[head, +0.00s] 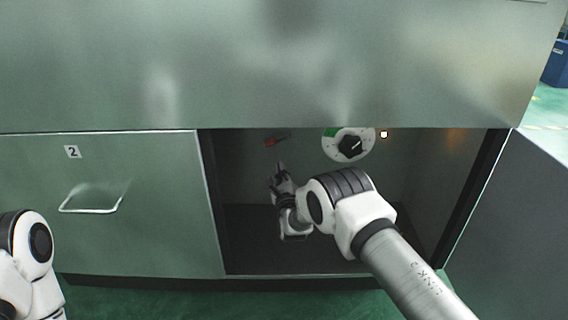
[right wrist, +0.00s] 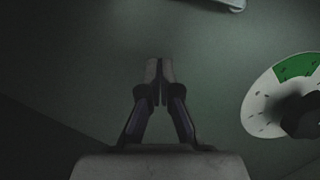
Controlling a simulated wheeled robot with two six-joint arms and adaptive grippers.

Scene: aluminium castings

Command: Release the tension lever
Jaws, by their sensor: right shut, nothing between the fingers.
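A small lever with a red end (head: 270,142) is on the back wall of the open compartment, and I take it for the tension lever. My right gripper (head: 280,167) is inside the compartment, just below the lever and apart from it in the head view. In the right wrist view, the same gripper (right wrist: 160,68) has its fingertips together with nothing between them. A pale piece (right wrist: 235,3) is cut off at the top edge there; I cannot tell whether it belongs to the lever. My left arm shows at the lower left, but its gripper is out of view.
A white round dial (head: 330,152) with a green sector and black knob is right of the lever; it also shows in the right wrist view (right wrist: 258,103). A small lit lamp (head: 384,134) is beside it. A closed door (head: 150,220) marked 2, with a handle (head: 90,210), is left.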

